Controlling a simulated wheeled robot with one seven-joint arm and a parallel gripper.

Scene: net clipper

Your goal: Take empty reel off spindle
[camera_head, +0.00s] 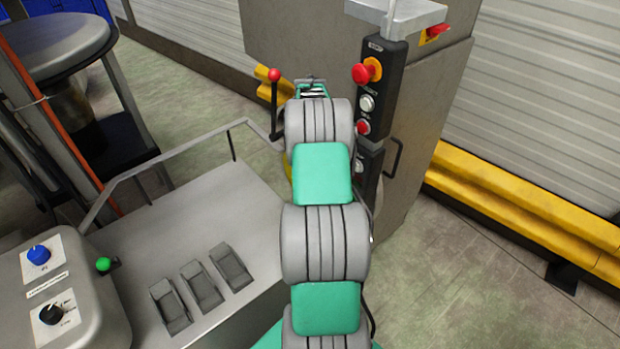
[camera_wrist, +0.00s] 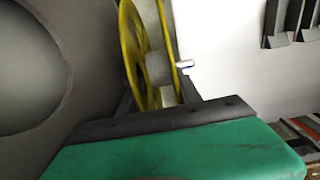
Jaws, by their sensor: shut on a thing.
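In the wrist view a yellow spoked reel (camera_wrist: 135,50) stands on edge, with two thin flanges and a pale core between them. My gripper (camera_wrist: 162,92) has its two dark fingers on either side of the reel's lower part and is shut on it. A short pale rod end (camera_wrist: 184,64) shows just right of the reel; I cannot tell whether it is the spindle or whether the reel is still around it. In the head view my arm hides the gripper and nearly all of the reel; a small yellow edge (camera_head: 287,166) shows beside the arm.
A grey cabinet (camera_head: 425,120) with a black button box (camera_head: 377,90) stands close right of my arm. A grey bench (camera_head: 200,245) with a rail and several dark blocks is at left. A red-knobbed lever (camera_head: 274,76) rises beside the arm. Yellow barriers (camera_head: 530,215) line the shutter wall.

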